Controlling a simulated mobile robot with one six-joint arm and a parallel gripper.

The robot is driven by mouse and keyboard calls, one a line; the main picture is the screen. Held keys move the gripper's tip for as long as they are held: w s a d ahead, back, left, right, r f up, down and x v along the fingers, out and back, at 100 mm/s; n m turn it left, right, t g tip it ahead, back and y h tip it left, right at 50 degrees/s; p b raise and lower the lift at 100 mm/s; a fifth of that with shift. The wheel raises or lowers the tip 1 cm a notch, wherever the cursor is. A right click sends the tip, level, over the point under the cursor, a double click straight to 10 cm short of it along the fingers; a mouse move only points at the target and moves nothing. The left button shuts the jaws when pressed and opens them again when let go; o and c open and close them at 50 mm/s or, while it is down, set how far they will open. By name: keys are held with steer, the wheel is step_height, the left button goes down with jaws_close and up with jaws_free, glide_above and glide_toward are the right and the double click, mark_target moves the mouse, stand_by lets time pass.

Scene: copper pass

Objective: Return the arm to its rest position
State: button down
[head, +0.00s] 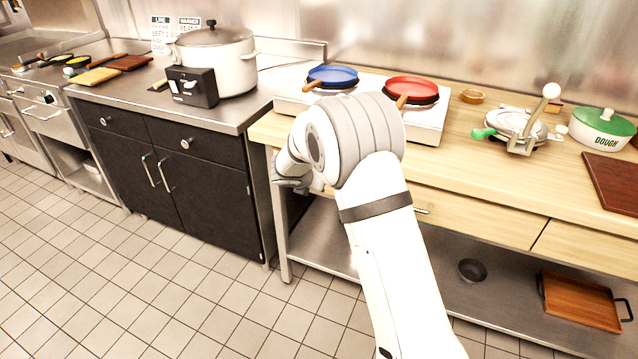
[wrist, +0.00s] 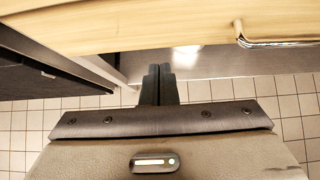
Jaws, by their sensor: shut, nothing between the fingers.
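My arm reaches up from the bottom of the head view and bends at a grey elbow in front of the wooden counter (head: 500,190). My gripper (wrist: 159,70) shows in the wrist view with its two dark fingers together and nothing between them. It points toward the gap under the counter's wooden front edge, above the steel lower shelf.
A blue pan (head: 333,76) and a red pan (head: 411,89) sit on white burners. A tortilla press (head: 515,124) and dough pot (head: 601,129) stand to the right. A black cabinet (head: 170,165) stands left. Below, the shelf holds a wooden tray (head: 580,302). The tiled floor (head: 130,290) is clear.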

steer(key=v, duration=0.6)
steer(key=s+d+r+m+g+p, duration=0.4)
steer(key=s+d+r+m, duration=0.9)
steer(key=s+d+m, duration=0.35)
steer(key=s+d+r+m+g+y+p, duration=0.1)
steer(key=s+r+m+y+p, duration=0.1)
steer(key=s+m, duration=1.2)
steer(key=s+r+y, duration=0.1)
steer(key=s, duration=0.6)
steer(key=shift+m+g+y, duration=0.3)
steer(key=shift+m, duration=0.05)
steer(key=shift+s+d+r, duration=0.1)
steer(key=shift+d, duration=0.1)
